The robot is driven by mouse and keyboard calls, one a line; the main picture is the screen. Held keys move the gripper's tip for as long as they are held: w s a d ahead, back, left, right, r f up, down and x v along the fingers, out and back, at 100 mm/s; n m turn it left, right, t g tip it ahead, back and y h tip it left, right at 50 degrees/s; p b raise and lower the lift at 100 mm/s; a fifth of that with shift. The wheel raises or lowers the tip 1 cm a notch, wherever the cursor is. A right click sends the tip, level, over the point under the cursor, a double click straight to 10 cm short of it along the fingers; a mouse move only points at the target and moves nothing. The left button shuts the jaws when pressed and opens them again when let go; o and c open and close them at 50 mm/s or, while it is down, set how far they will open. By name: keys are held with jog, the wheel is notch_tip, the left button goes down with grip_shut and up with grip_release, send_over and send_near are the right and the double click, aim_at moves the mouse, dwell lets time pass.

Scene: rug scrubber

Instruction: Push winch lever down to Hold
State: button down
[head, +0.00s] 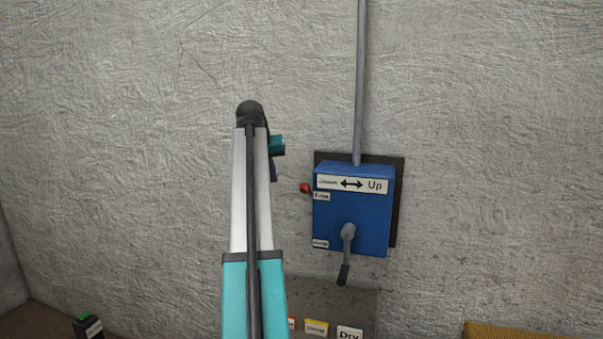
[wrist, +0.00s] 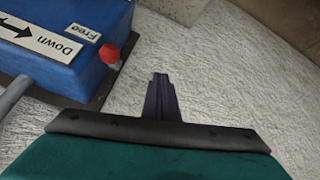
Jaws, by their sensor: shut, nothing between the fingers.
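The blue winch box (head: 336,215) hangs on the wall right of centre in the head view and fills the upper left of the wrist view (wrist: 65,25). The red-tipped winch lever (head: 305,188) sticks out from its left side, beside the upper of two small labels. In the wrist view the red knob (wrist: 109,55) is next to the "Free" label (wrist: 83,29). The lower label (head: 320,244) is too blurred to read. My gripper (wrist: 161,80) is shut and empty, a little right of the knob with a gap visible. In the head view my arm mostly hides it.
A grey crank (head: 347,240) with a dark handle is on the box front. A metal pipe (head: 360,80) runs up the wall from the box top. Below are a panel with labelled buttons (head: 316,326) and a yellow-brown surface (head: 515,331). The wall left of the box is bare.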

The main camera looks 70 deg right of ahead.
jog(key=s+d+r+m+h, duration=0.1)
jog(key=s+r, duration=0.6)
jog(key=r, duration=0.3)
jog(key=shift+s+r+g, duration=0.3)
jog(key=shift+s+r, duration=0.05)
jog(key=shift+r, duration=0.05)
jog(key=shift+d+f+p, duration=0.15)
jog(key=shift+d+p, duration=0.1)
jog(key=shift+p, duration=0.1)
jog(key=p+x, duration=0.1)
jog(key=x, duration=0.2)
jog(key=a+f+p+x, duration=0.1)
jog(key=x, duration=0.2)
jog(key=p+x, duration=0.1)
jog(key=x, duration=0.3)
jog(key=shift+s+a+f+p, duration=0.15)
jog(key=shift+s+a+p, duration=0.1)
jog(key=shift+a+p, duration=0.15)
jog(key=shift+s+a+f+p, duration=0.15)
jog(key=shift+a+f+p, duration=0.25)
jog(key=shift+f, duration=0.35)
